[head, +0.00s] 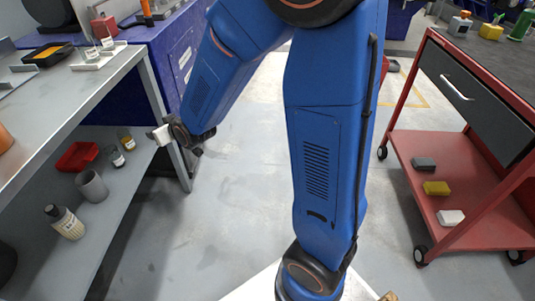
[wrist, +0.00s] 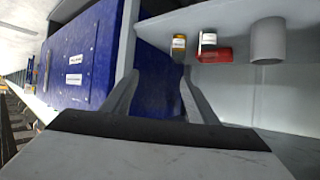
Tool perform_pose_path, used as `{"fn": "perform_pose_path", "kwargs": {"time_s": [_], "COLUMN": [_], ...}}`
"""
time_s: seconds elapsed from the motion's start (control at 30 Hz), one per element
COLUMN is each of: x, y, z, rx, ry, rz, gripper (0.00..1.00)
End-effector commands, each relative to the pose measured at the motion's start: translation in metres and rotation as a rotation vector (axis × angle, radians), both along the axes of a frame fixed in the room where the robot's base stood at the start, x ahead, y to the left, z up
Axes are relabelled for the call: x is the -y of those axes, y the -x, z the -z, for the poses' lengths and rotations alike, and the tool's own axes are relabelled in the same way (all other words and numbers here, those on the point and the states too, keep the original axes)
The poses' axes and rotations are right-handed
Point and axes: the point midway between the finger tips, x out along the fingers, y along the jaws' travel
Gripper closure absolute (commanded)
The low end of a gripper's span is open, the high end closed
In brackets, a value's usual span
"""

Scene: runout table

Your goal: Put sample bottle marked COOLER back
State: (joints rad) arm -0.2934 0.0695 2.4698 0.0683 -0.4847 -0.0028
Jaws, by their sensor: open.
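Two small bottles stand on the lower shelf (head: 120,195) of the grey table: an amber one with a pale label (head: 127,139) and a clear one with a white label and dark contents (head: 116,156). They also show in the wrist view, the amber bottle (wrist: 179,46) and the white-labelled one (wrist: 208,40). Two more small bottles stand in a white rack (head: 98,58) on the tabletop. No label is readable, so I cannot tell which is COOLER. My gripper (head: 157,134) is beside the table's front leg; in the wrist view its fingers (wrist: 160,97) are open and empty.
The table leg (head: 168,125) stands close to my gripper. A red cart (head: 460,170) is at right. Floor between is clear.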

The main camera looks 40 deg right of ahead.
Motion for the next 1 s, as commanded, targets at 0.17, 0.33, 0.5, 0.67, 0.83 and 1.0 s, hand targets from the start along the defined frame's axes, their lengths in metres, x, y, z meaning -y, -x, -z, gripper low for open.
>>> {"fn": "perform_pose_path", "kwargs": {"time_s": [0.17, 0.33, 0.5, 0.67, 0.83, 1.0], "x": [0.033, 0.062, 0.090, 0.113, 0.135, 0.154], "y": [0.035, 0.075, 0.123, 0.172, 0.230, 0.291], "z": [-0.027, -0.045, -0.061, -0.072, -0.081, -0.087], "rx": [-0.086, -0.175, -0.266, -0.351, -0.443, -0.533], "ry": [0.019, 0.039, 0.058, 0.075, 0.090, 0.103], "rz": [0.028, 0.055, 0.082, 0.109, 0.140, 0.173], "gripper": [0.47, 0.47, 0.47, 0.47, 0.47, 0.47]}}
